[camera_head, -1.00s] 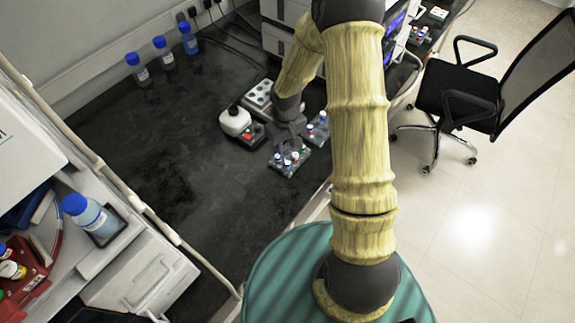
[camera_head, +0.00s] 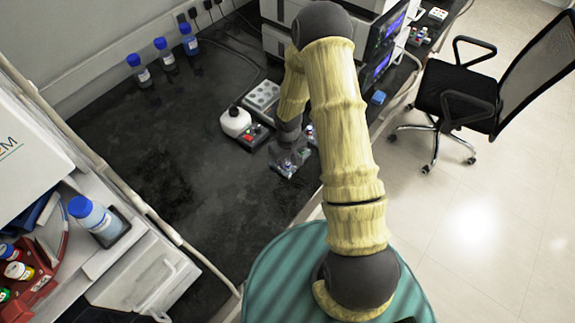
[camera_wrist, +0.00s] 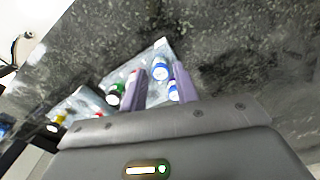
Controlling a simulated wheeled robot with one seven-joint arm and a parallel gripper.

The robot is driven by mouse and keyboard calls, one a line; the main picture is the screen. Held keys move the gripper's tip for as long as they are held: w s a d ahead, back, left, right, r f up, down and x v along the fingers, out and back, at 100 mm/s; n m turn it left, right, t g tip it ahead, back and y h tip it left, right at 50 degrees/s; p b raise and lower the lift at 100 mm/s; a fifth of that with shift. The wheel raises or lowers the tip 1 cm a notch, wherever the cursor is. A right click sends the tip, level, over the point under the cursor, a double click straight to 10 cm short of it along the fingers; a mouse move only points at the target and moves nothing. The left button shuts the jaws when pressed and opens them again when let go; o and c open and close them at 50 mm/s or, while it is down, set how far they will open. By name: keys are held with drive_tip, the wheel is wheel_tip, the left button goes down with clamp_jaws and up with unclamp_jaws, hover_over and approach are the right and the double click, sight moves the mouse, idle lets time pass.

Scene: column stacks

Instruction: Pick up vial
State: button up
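A small grey rack (camera_wrist: 163,50) with several vials stands on the dark bench; in the head view the rack (camera_head: 284,170) is partly hidden by my gripper (camera_head: 290,158). In the wrist view my gripper (camera_wrist: 160,80) is open, its two fingers pointing down at the rack. A blue-capped vial (camera_wrist: 161,72) shows between the fingers. Another blue-and-white vial (camera_wrist: 173,92) sits close by the right finger. I cannot tell whether the fingers touch any vial.
A second rack (camera_wrist: 82,104) with a yellow-topped vial stands left in the wrist view. Blue-capped bottles (camera_head: 163,52) line the back. The bench's left middle is clear.

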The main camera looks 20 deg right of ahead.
sight(288, 164)
drive_tip(key=shift+f, duration=0.5)
drive_tip(key=shift+c, duration=0.2)
clamp_jaws()
drive_tip(key=shift+r, duration=0.15)
wheel_tip(288, 164, up, 10)
drive_tip(key=b, duration=0.1)
drive_tip(key=c, duration=0.6)
unclamp_jaws()
